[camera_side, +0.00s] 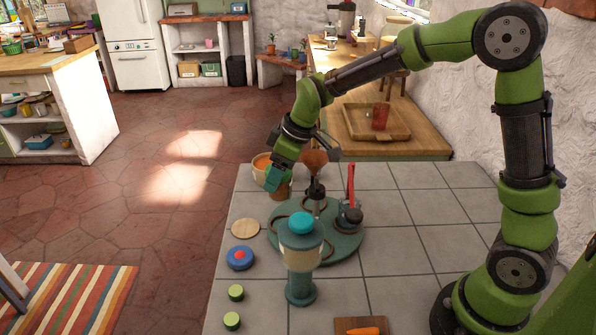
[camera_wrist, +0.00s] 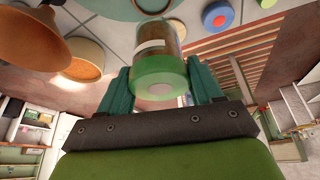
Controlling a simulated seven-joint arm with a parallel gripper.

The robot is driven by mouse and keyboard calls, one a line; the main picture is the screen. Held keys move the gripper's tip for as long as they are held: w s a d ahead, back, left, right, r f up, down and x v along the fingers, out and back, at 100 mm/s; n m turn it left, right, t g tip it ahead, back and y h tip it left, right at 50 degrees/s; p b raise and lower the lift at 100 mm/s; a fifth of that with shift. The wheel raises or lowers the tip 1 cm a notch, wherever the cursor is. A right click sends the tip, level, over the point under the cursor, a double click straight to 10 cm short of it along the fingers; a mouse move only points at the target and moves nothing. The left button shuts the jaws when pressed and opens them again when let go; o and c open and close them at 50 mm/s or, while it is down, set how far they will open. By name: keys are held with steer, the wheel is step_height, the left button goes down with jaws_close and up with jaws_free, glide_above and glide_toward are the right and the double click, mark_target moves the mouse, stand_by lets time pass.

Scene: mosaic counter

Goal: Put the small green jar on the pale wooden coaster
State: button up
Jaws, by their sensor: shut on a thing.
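The small jar has a green lid, a brown body and a pale label. In the wrist view the jar (camera_wrist: 160,72) sits between my teal fingers. In the side view the jar (camera_side: 284,189) shows as a brown piece below my gripper (camera_side: 279,181), which is shut on it, near the far left edge of the teal round stand. I cannot tell how high its base is. The pale wooden coaster (camera_side: 245,228) lies bare on the tiled counter, left of the stand and nearer the side camera. In the wrist view the jar partly hides the coaster (camera_wrist: 179,28).
A bowl with orange contents (camera_side: 262,165) stands behind my gripper. A blue dish (camera_side: 239,258), a tall teal-lidded canister (camera_side: 300,262) and two green cylinders (camera_side: 235,292) are nearer the camera.

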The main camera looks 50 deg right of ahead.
glide_above(245, 228)
step_height(245, 228, down, 10)
steer(key=shift+w+r, duration=0.1)
steer(key=shift+w, duration=0.05)
stand_by(0.3)
steer(key=o, duration=1.2)
steer(key=shift+f, duration=0.2)
